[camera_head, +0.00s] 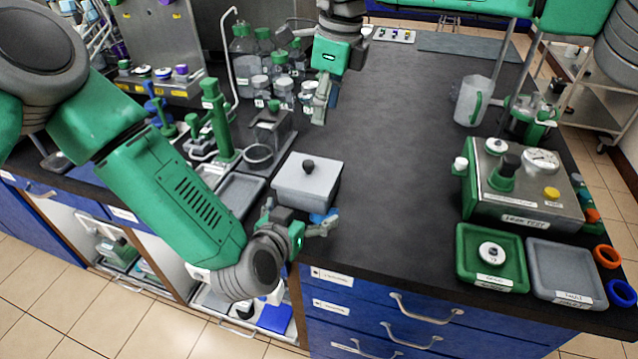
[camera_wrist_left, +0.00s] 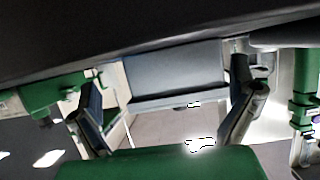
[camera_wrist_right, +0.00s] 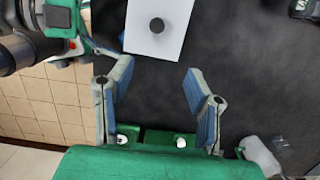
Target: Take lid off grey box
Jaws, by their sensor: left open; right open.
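The grey box (camera_head: 295,197) stands on the dark bench near its front edge, with its flat lid (camera_head: 325,172) on top. A dark round knob (camera_head: 308,166) sits in the lid's middle. My left gripper (camera_head: 302,217) is open at the box's front side, below lid height; in the left wrist view the box wall (camera_wrist_left: 175,70) lies beyond and between the fingers. My right gripper (camera_head: 322,100) is open and empty above the bench, behind the box. The right wrist view shows the lid (camera_wrist_right: 145,42) and knob (camera_wrist_right: 157,25) from above, apart from the fingers.
Glass bottles (camera_head: 262,55) stand behind, left of my right gripper. A green stand (camera_head: 218,120) and a grey tray (camera_head: 240,192) are left of the box. A green instrument (camera_head: 520,190) and a green tray (camera_head: 490,262) are at right. The middle bench is clear.

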